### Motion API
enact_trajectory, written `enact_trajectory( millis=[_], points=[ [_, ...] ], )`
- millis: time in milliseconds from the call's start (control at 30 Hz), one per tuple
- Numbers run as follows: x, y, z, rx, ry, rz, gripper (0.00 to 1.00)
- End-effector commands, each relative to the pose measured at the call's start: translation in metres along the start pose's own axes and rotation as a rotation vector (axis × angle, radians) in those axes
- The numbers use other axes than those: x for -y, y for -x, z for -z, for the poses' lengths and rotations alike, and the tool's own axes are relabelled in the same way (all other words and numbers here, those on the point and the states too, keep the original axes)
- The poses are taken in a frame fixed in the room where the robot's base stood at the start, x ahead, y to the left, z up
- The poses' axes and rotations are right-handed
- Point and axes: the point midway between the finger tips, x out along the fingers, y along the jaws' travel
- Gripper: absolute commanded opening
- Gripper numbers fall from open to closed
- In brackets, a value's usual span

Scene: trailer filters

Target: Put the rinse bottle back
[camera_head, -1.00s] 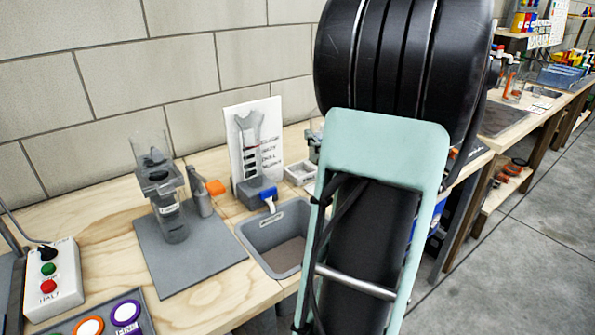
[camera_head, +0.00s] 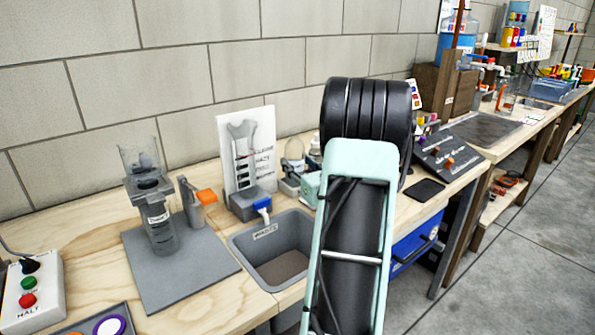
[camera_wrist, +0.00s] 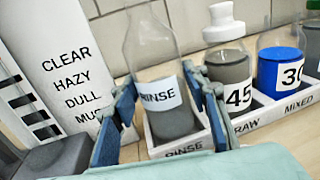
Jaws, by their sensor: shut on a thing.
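The rinse bottle (camera_wrist: 152,60) is clear, with grey contents and a white RINSE label. In the wrist view it stands upright between the two blue-grey fingers of my gripper (camera_wrist: 163,105), which is shut on it. Its base is at the compartment labelled RINSE of a white tray (camera_wrist: 183,147); I cannot tell whether it rests on the floor there. In the head view the bottle (camera_head: 295,148) shows left of my arm, by the wall, and my gripper is partly hidden by the arm.
Beside it in the tray stand a white-topped bottle marked 45 (camera_wrist: 228,70) and a blue-filled one marked 30 (camera_wrist: 281,68). A clarity card (camera_head: 250,150) stands left. A grey sink (camera_head: 240,243) and a clear column stand (camera_head: 157,215) are nearer.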

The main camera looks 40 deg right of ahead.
Motion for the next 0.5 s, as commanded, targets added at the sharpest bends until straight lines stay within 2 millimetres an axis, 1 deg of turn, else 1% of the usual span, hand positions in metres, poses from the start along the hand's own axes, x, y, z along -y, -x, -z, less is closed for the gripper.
enact_trajectory(
  millis=[33, 100, 300, 467, 500],
  points=[
    [0.0006, 0.0003, 0.0119, 0.000, -0.002, 0.001, 0.06],
    [0.0005, 0.0003, 0.0161, 0.002, -0.001, 0.001, 0.06],
    [0.0004, 0.0004, 0.0142, 0.003, 0.000, 0.001, 0.06],
    [0.0004, 0.0004, 0.0191, 0.003, 0.000, 0.001, 0.06],
    [0.0004, 0.0006, 0.0184, 0.001, 0.000, 0.001, 0.45]
  ],
)
